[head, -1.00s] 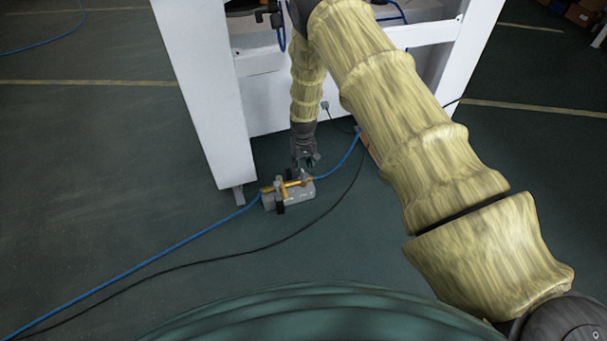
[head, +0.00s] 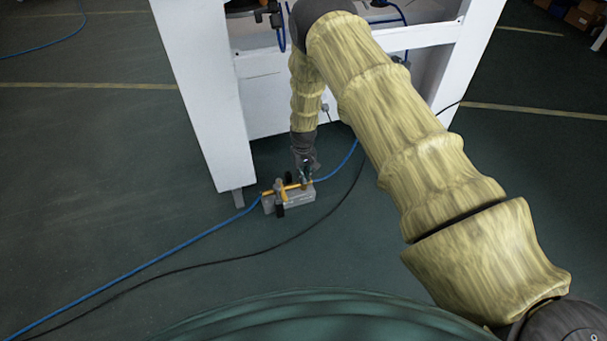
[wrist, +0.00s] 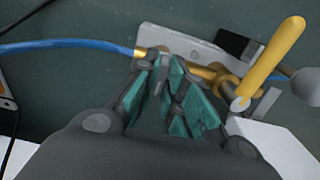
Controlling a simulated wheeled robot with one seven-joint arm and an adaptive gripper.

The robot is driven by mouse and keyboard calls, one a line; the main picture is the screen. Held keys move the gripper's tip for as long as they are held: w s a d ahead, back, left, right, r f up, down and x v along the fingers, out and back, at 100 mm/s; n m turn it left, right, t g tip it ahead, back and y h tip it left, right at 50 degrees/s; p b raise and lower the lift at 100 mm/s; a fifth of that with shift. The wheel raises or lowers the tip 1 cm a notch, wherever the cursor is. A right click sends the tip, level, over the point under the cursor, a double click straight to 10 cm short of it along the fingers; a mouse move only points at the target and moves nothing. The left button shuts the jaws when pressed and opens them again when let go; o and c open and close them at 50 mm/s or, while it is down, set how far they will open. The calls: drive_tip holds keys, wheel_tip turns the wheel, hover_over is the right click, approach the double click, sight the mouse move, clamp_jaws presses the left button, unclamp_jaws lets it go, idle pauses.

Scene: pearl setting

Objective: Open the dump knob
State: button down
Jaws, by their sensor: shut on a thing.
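My gripper (head: 306,170) points down at the valve assembly on the floor; in the wrist view its teal finger pads (wrist: 176,100) are close together over the brass pipe. They are shut on a small grey part, seemingly the dump knob (wrist: 181,89), mostly hidden between the pads. The brass pipe (wrist: 200,71) runs along a pale grey base block (wrist: 180,40), which also shows in the head view (head: 299,198). A yellow lever (wrist: 277,58) stands right of the gripper, apart from the fingers.
A blue hose (head: 160,258) joins both ends of the pipe. A black cable (head: 240,259) crosses the floor in front. A white machine frame (head: 210,100) stands close behind and left of the valve. The floor in front is largely open.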

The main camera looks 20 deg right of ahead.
drive_tip(key=shift+r+m+p, duration=0.1)
drive_tip(key=shift+m+p, duration=0.3)
drive_tip(key=m+p, duration=0.2)
drive_tip(key=shift+r+m, duration=0.1)
drive_tip(key=shift+m, duration=0.3)
drive_tip(key=m+p, duration=0.2)
drive_tip(key=m, duration=0.3)
drive_tip(key=m+p, duration=0.1)
drive_tip(key=m, duration=0.8)
drive_tip(key=shift+f, duration=0.2)
drive_tip(key=shift+m, duration=0.3)
drive_tip(key=c, duration=1.5)
unclamp_jaws()
